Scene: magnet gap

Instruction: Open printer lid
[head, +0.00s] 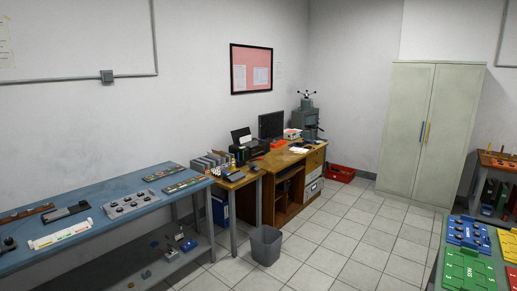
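A small black device that looks like a printer (248,152) stands on the wooden desk (290,165), against the back wall. A paler sheet rises at its back. It is small and far off, and I cannot tell whether its lid is open or shut. A dark monitor (271,125) stands just to its right. My gripper is not in view.
A blue-topped workbench (120,205) fills the left. A grey waste bin (266,245) stands on the floor before the desk. A red crate (341,174) lies beyond the desk. A tall cabinet (430,130) stands at right. The tiled floor (345,235) in the middle is clear.

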